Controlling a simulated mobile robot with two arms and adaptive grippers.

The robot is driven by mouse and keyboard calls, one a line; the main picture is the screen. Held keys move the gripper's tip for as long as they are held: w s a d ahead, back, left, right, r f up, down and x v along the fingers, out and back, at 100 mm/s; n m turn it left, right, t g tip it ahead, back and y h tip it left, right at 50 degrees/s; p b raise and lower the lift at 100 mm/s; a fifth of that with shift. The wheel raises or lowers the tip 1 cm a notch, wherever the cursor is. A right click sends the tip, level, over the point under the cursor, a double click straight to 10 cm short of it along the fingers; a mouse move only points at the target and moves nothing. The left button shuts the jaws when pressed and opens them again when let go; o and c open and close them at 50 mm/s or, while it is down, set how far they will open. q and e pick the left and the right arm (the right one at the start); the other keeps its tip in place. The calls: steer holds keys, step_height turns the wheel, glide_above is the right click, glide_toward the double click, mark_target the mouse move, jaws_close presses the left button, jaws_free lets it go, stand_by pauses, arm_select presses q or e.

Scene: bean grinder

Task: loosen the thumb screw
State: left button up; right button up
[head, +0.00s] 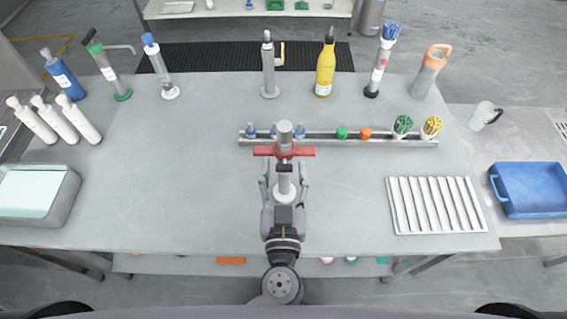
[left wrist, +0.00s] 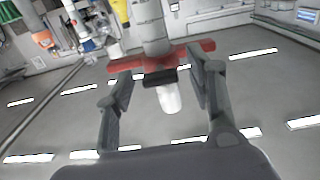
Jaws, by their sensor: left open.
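A bean grinder (head: 284,132) stands upright at the middle of the table, with a grey cylindrical top, a red crossbar (head: 262,151), a black piece (head: 284,168) below it and a white round base (head: 284,196). I cannot pick out the thumb screw for certain; it may be the black piece, which also shows below the red crossbar (left wrist: 204,47) in the left wrist view (left wrist: 160,77). My left gripper (head: 284,176) is open, its fingers on either side of the grinder's lower body. Contact cannot be told. My right gripper is not in view.
A long rail (head: 340,141) with small coloured pieces and cups lies just behind the grinder. Bottles stand along the table's back edge, including a yellow one (head: 325,70). A ribbed white tray (head: 435,204) lies at right.

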arm_select(q)
steer(key=shift+s+r, duration=0.1)
steer(key=shift+s, duration=0.05)
steer(key=shift+c, duration=0.8)
steer(key=c, duration=1)
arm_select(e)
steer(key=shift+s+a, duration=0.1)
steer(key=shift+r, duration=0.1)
